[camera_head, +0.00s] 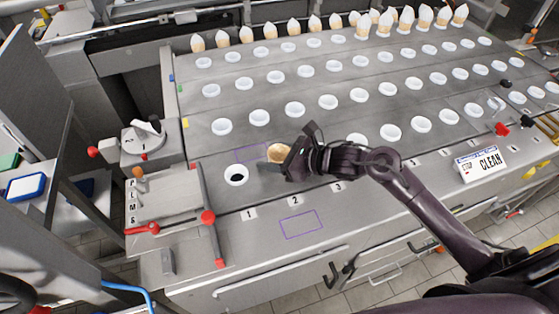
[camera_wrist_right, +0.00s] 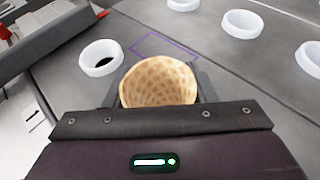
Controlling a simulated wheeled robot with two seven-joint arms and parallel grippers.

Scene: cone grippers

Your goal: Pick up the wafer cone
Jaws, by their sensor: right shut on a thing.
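The wafer cone (camera_head: 279,152) is tan and sits between the fingers of my right gripper (camera_head: 283,161), near the front left of the grey counter. In the right wrist view the cone (camera_wrist_right: 158,84) shows a waffle pattern, and the gripper is shut on it. Its lower part is hidden by the gripper. A purple outlined rectangle (camera_head: 250,154) lies on the counter just left of the cone. My left gripper is not in view.
A white ring holder (camera_head: 236,175) with a dark hole stands left of the gripper. Rows of white cups (camera_head: 294,109) cover the counter behind. Filled cones (camera_head: 315,24) line the back. A panel with red-knobbed levers (camera_head: 208,217) stands at the front left.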

